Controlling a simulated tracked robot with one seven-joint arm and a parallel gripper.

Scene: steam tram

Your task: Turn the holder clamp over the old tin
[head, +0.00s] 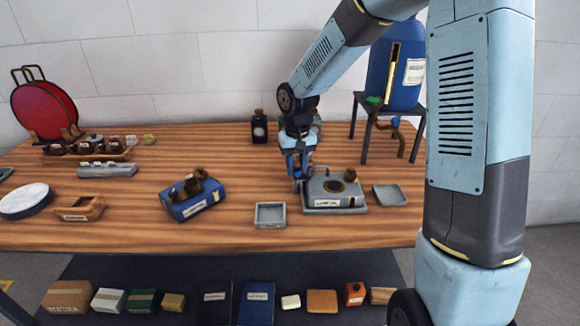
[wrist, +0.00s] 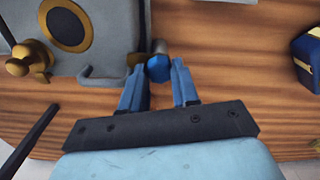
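A grey fixture (head: 322,190) with a dark round disc and a brass knob stands on the table, right of the middle; its label is too small to read. In the wrist view the fixture (wrist: 95,20) fills the upper left. A blue rounded knob (wrist: 158,68) on a short grey stem sits beside its edge; it may belong to the clamp. My gripper (wrist: 160,70) is open, its two blue fingers on either side of the knob, with no clear contact. In the head view my gripper (head: 298,178) is low at the fixture's left side. I cannot pick out the old tin.
A small grey square tray (head: 270,222) stands in front, and a flat grey tray (head: 390,195) lies to the right. A blue device (head: 195,200) is to the left. A blue tank (head: 398,75) on a stand and a black bottle (head: 259,128) are behind.

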